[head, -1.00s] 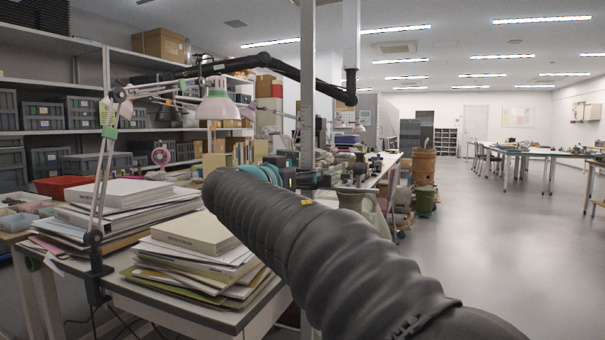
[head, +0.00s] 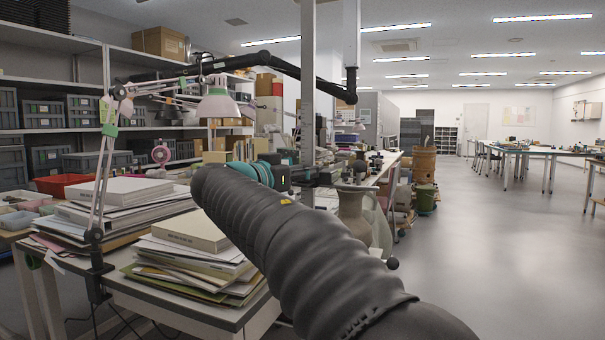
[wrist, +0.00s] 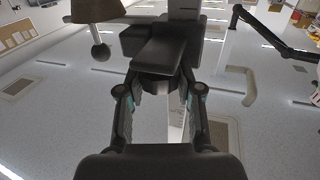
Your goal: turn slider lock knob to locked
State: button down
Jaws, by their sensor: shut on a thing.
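The slider lock knob (wrist: 158,84) is a dark piece between my fingertips in the wrist view, under a dark slider block (wrist: 155,52). My gripper (wrist: 160,92) is shut on the knob, one finger on each side, with teal pads showing. In the head view the slider's grey upright rail (head: 307,90) stands behind the end of my arm. A dark part of the slider (head: 308,177) shows beside the rail, but the knob cannot be made out there. No lock marking is readable.
A tan vase (head: 354,213) stands just right of the rail. Open floor (head: 475,240) lies to the right.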

jog(key=m+g+h+p, duration=0.2)
jog(key=g+h, duration=0.1)
jog(key=shift+r+m, duration=0.2)
jog(key=shift+m, duration=0.2)
jog(key=shift+m+g+h+p, duration=0.7)
jog(key=shift+g+p, duration=0.15)
jog(key=shift+g, duration=0.05)
jog(key=shift+f, duration=0.15)
jog(key=c, duration=0.7)
grip_release()
jog(key=shift+c, duration=0.2)
jog(key=v, duration=1.2)
jog(key=shift+w, duration=0.15)
jog(key=shift+a, duration=0.1)
